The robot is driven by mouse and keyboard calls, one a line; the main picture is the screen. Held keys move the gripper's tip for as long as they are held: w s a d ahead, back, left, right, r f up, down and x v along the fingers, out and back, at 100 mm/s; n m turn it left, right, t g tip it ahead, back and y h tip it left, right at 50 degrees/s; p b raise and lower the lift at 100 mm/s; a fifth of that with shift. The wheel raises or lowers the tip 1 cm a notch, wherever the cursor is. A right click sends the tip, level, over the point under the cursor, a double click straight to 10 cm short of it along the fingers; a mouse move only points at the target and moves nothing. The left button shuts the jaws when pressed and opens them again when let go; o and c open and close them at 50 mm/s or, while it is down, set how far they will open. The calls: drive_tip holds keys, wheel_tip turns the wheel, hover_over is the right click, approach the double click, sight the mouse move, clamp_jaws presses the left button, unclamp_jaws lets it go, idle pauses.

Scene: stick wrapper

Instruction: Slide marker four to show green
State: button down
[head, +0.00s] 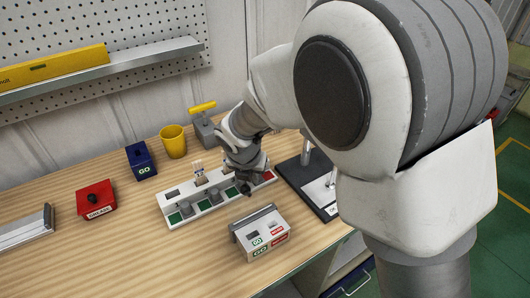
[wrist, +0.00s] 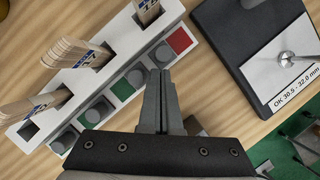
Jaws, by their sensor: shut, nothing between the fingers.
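The white marker rail (head: 172,203) lies on the bench, with stick bundles in its back slots and grey sliding markers along its front. Green patches show beside the markers to the left. At the right end, a red patch (head: 268,175) shows, also in the wrist view (wrist: 180,41). The end marker, marker four (wrist: 162,54), sits just left of this red patch; in the head view my gripper hides it. My gripper (wrist: 160,73) is shut and empty, its fingertips right at marker four's near side. I cannot tell whether they touch it.
A black gauge stand (head: 296,172) with a white label plate stands right of the rail. A grey GO/red-label box (head: 262,232) sits in front. A yellow cup (head: 173,142), blue GO box (head: 141,161) and red box (head: 97,200) stand to the left.

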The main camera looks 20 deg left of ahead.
sight(268, 178)
drive_tip(key=shift+w+f, duration=0.1)
drive_tip(key=shift+f, duration=0.1)
drive_tip(key=shift+w+d+r+p, duration=0.15)
drive_tip(key=shift+w+d+p, duration=0.5)
drive_tip(key=shift+w+d, duration=0.6)
drive_tip(key=shift+w, duration=0.3)
